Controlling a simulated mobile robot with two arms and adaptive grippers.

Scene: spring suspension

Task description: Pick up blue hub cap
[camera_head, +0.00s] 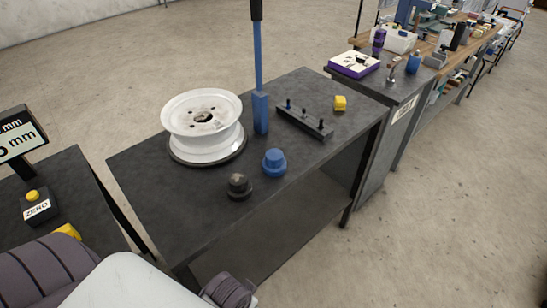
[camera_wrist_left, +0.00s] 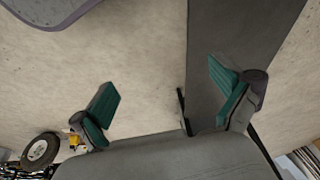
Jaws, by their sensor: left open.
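The blue hub cap (camera_head: 274,162) sits upright on the dark workbench (camera_head: 190,220), near its middle front, in the head view. It has a wide round base and a narrower top. A similar black cap (camera_head: 239,186) stands just to its front left. My left gripper (camera_wrist_left: 167,105) shows in the left wrist view with its two green-padded fingers wide apart and nothing between them. Beyond them are bare floor and a dark grey surface. The blue hub cap is not visible in that view. Neither gripper's fingers show in the head view.
A white wheel rim (camera_head: 202,115) lies on a dark disc at the bench's left. A blue post (camera_head: 260,105) stands beside it. The bench's front right is clear.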

